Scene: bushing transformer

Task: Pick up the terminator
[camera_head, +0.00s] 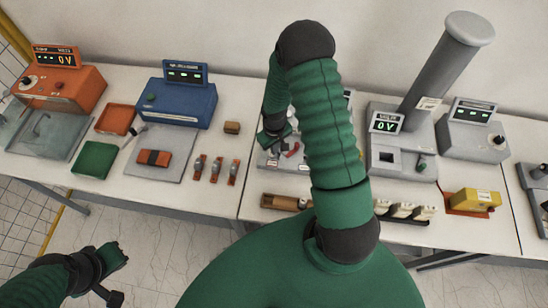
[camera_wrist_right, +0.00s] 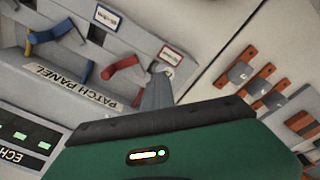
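I cannot single out a terminator for certain. The right gripper (camera_head: 272,142) hangs over the grey patch panel (camera_head: 287,158), partly hidden behind my right arm in the head view. In the right wrist view, the patch panel (camera_wrist_right: 72,84) carries red, blue and yellow leads. A red lead (camera_wrist_right: 120,67) ends near the grey tip of my right gripper (camera_wrist_right: 158,82). Whether they touch, and whether the fingers are apart, is unclear. The left gripper (camera_head: 108,278) is low at the left, in front of the table and away from everything on it.
Left of the panel stand an orange meter (camera_head: 62,88), a blue meter (camera_head: 178,102), trays and several copper-coloured strips (camera_head: 215,170). A brown block (camera_head: 232,127) lies nearby. To the right stand a tall grey column (camera_head: 445,65), grey meters and a yellow box (camera_head: 472,201).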

